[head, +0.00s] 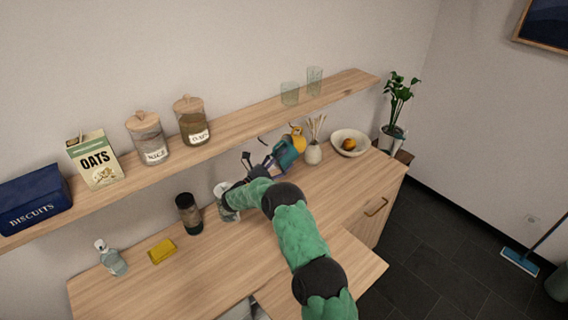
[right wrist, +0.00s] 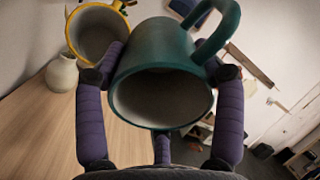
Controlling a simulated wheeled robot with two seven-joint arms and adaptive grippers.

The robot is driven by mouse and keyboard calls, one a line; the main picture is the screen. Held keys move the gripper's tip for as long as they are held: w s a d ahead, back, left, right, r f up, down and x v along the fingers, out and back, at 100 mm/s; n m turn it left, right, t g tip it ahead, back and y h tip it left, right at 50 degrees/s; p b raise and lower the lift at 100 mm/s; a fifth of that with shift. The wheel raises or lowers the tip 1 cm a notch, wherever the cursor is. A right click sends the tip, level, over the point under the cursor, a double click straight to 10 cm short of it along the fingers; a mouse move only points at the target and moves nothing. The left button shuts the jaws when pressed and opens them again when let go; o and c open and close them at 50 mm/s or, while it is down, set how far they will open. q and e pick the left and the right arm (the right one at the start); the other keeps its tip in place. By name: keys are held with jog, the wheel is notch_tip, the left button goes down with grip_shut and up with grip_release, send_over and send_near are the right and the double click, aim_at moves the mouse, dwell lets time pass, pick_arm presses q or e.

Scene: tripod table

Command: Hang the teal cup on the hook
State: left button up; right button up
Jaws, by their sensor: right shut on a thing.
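The teal cup (head: 288,154) is held up near the underside of the wall shelf. In the right wrist view the teal cup (right wrist: 162,75) sits between the purple fingers, its open mouth facing the camera and its handle at the upper right. My right gripper (head: 272,163) is shut on it; its fingers also show in the right wrist view (right wrist: 160,105). A dark hook (head: 262,140) shows under the shelf edge, left of the cup and apart from it. My left gripper is not in view.
A yellow cup (head: 298,139) is under the shelf, close behind the teal cup. A reed vase (head: 313,154) and a bowl (head: 363,139) stand to the right. A white mug (head: 221,189) and dark jar (head: 189,214) stand left of my arm. The shelf (head: 240,125) holds jars and glasses.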

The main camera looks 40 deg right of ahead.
jog(key=w+f+b, duration=0.1)
jog(key=w+b, duration=0.6)
jog(key=shift+w+a+f+b, duration=0.2)
jog(key=shift+w+a+b, duration=0.05)
jog(key=shift+w+b, duration=0.15)
dwell(0.8)
jog(key=shift+f, duration=0.1)
dwell(0.6)
jog(key=o, duration=1.4)
jog(key=shift+a, duration=0.1)
jog(key=shift+f, duration=0.1)
jog(key=v, duration=1.2)
